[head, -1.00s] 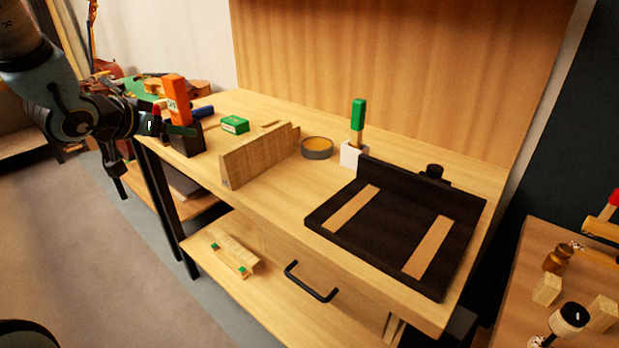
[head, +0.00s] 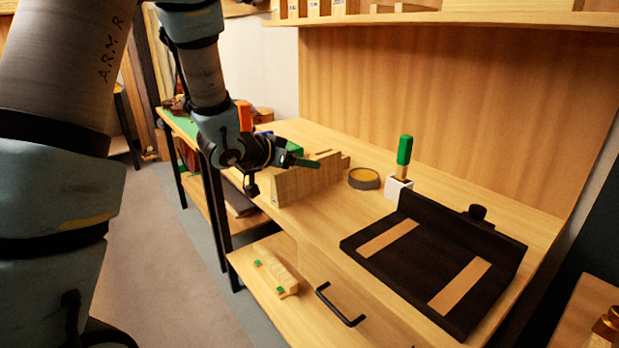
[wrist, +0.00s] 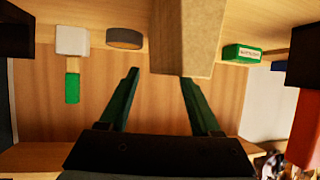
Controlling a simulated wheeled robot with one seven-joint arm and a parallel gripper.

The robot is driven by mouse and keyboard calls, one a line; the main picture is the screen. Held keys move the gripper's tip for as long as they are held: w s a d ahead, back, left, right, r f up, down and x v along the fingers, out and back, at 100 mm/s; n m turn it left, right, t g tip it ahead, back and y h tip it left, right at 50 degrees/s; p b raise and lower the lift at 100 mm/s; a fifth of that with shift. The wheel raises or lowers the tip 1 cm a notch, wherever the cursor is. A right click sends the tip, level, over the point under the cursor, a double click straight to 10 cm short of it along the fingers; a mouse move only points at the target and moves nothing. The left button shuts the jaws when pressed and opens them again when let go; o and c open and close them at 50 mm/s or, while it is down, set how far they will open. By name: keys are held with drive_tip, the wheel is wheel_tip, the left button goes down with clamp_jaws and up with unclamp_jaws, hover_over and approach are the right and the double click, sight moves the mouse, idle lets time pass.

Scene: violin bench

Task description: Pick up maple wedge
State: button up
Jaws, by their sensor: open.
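A pale wooden block (head: 309,181), which looks like the maple wedge, stands on edge on the bench top in the head view. In the wrist view the wedge (wrist: 186,38) shows end-on at the top, ahead of the fingertips and nearer the right finger. My gripper (wrist: 159,75) is open with nothing between its green fingers. I cannot tell whether a finger touches the wedge.
A round tin (head: 364,179), a white holder with a green-handled tool (head: 404,151) and a black board (head: 440,262) stand to the right on the bench. A green box (wrist: 242,53) and an orange object (head: 244,114) are near the wedge. A lower shelf holds a small wooden piece (head: 276,272).

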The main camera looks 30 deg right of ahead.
drive_tip(key=x, duration=0.3)
drive_tip(key=shift+w+d+f, duration=0.1)
drive_tip(key=shift+f, duration=0.05)
clamp_jaws()
idle(0.4)
idle(0.9)
